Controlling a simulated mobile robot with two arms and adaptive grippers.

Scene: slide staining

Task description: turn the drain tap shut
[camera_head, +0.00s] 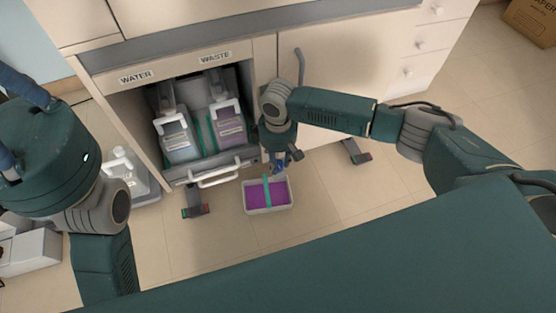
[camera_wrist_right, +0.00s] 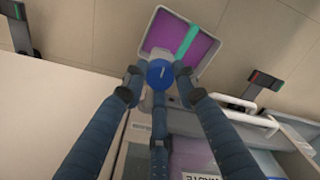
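The drain tap (camera_wrist_right: 160,73) shows in the right wrist view as a round blue knob with a short pale mark, on a grey body. My right gripper (camera_wrist_right: 158,77) has one fingertip on each side of the knob, with what looks like a small gap to it. In the head view my right gripper (camera_head: 280,162) points down in front of the cabinet, and the tap is hard to make out there. My left arm comes in at the left of the head view, but its gripper is out of the frame.
A tray (camera_head: 246,201) of purple liquid with a green strip across it stands on the floor below the tap. The open cabinet holds a water container (camera_head: 178,138) and a waste container (camera_head: 231,128). A white handle (camera_head: 220,181) juts out at the front.

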